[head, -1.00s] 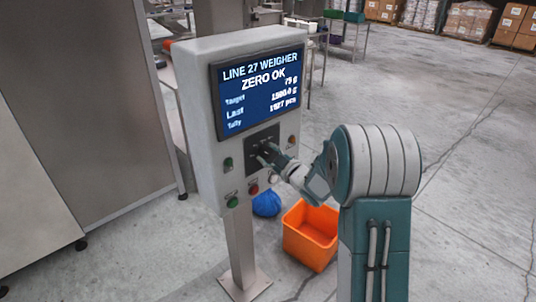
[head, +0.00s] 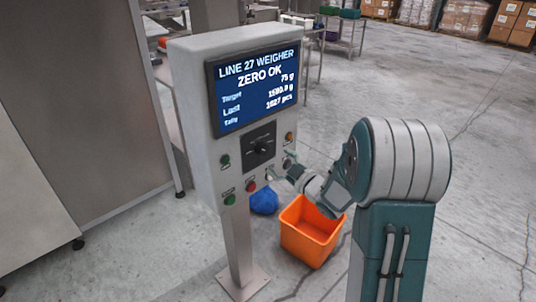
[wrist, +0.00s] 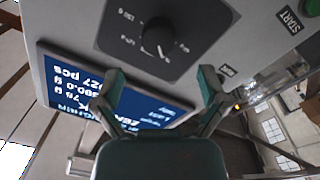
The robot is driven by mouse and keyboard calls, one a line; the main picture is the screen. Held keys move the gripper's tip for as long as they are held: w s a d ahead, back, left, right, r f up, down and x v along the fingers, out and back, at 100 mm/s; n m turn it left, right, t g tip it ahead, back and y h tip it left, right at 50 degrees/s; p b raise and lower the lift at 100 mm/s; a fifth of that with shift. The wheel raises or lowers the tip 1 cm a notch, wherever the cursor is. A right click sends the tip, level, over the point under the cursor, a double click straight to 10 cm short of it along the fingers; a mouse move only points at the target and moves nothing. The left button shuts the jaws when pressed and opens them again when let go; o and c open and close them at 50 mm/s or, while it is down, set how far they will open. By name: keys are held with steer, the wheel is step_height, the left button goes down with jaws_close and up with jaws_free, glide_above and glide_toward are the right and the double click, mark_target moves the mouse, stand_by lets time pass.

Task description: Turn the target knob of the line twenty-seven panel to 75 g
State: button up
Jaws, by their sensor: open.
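The target knob (head: 260,147) is a small black dial on a dark square plate, below the screen of the line 27 weigher panel (head: 185,110). In the wrist view the knob (wrist: 157,38) lies beyond my fingertips, with a light pointer mark and a scale around it, too small to read surely. The screen (head: 255,92) reads ZERO OK and Target 75 g. My gripper (head: 281,168) is open and empty, to the lower right of the knob and apart from it. The fingers also show spread in the wrist view (wrist: 160,78).
An orange bin (head: 310,235) and a blue bundle (head: 264,201) are on the floor beside the post. A steel cabinet (head: 85,100) stands at left; open floor lies right.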

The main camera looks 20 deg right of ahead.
steer(key=v, duration=0.5)
steer(key=shift+s+d, duration=0.1)
steer(key=shift+s, duration=0.05)
steer(key=s+a+r+m+g+h, duration=0.1)
steer(key=s+r+m+g+h, duration=0.3)
steer(key=s+r+m+h, duration=0.4)
steer(key=s+a+m+g, duration=0.1)
steer(key=s+a+g, duration=0.2)
steer(key=s, duration=0.6)
steer(key=s+a+m+g, duration=0.2)
steer(key=s+a+g, duration=0.2)
steer(key=s, duration=0.6)
steer(key=shift+s+a+f+m+y, duration=0.25)
steer(key=shift+a+f, duration=0.2)
steer(key=shift+a, duration=0.4)
